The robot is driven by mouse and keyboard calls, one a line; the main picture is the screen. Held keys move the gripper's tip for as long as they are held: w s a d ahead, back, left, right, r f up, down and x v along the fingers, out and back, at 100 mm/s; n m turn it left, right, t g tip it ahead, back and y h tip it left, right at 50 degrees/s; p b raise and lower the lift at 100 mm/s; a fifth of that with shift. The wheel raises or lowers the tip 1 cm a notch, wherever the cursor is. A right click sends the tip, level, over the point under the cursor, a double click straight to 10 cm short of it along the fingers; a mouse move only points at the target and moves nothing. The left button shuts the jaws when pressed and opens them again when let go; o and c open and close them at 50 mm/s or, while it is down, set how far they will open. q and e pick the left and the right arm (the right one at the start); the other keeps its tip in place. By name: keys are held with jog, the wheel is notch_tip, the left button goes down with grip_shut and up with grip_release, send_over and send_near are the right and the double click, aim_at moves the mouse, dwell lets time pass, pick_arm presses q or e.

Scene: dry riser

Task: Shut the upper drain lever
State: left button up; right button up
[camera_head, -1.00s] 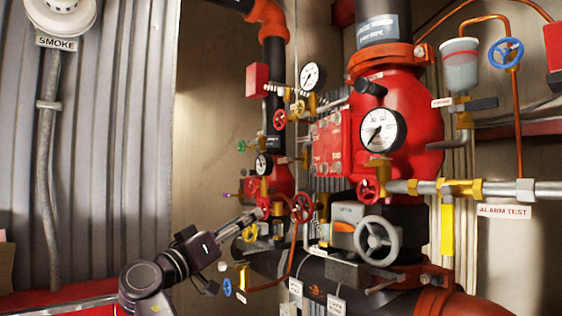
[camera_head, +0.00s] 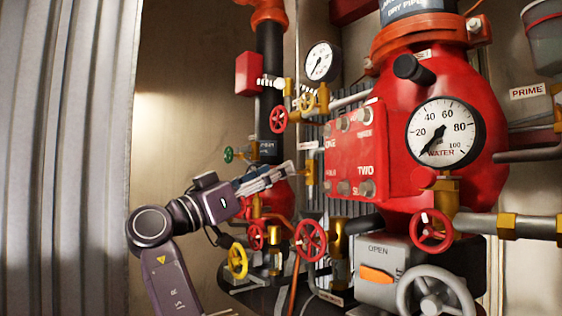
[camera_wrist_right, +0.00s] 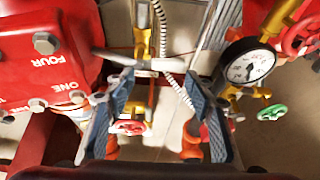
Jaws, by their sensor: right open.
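In the right wrist view, a grey lever-like bar (camera_wrist_right: 145,66) lies across a vertical brass fitting (camera_wrist_right: 143,40), just beyond my fingertips. No label on it can be read, so I cannot tell whether it is the upper drain lever. My right gripper (camera_wrist_right: 150,100) is open, with one finger on each side of this fitting and nothing held. In the head view my right gripper (camera_head: 286,172) reaches in from the lower left and ends beside a brass valve (camera_head: 309,170), left of the red cover plate. Contact cannot be told. My left gripper is not in view.
The red cover plate (camera_head: 350,150) and large water gauge (camera_head: 444,133) stand to the right. Red handwheels (camera_head: 311,239) and a yellow handwheel (camera_head: 237,261) sit below the gripper. A braided hose (camera_wrist_right: 172,55) and small gauge (camera_wrist_right: 246,68) are close by. The wall left is clear.

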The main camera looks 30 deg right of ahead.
jog(key=d, duration=0.1)
jog(key=w+d, duration=0.1)
jog(key=d+p, duration=0.1)
jog(key=shift+w+d+r, duration=0.25)
jog(key=shift+d, duration=0.15)
jog(key=shift+s+a, duration=0.1)
jog(key=c, duration=0.6)
jog(key=shift+c, duration=1.3)
jog(key=c, duration=0.3)
jog(key=shift+r+m, duration=0.2)
jog(key=shift+m, duration=0.2)
jog(key=shift+c, duration=0.2)
jog(key=shift+g, duration=0.4)
jog(key=o, duration=1.2)
jog(key=shift+a+f, duration=0.1)
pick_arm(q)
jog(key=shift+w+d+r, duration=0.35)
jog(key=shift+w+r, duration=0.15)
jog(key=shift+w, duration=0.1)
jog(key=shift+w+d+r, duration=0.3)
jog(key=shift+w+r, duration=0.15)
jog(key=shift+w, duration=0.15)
pick_arm(e)
jog(key=v, duration=1.1)
jog(key=shift+a, duration=0.3)
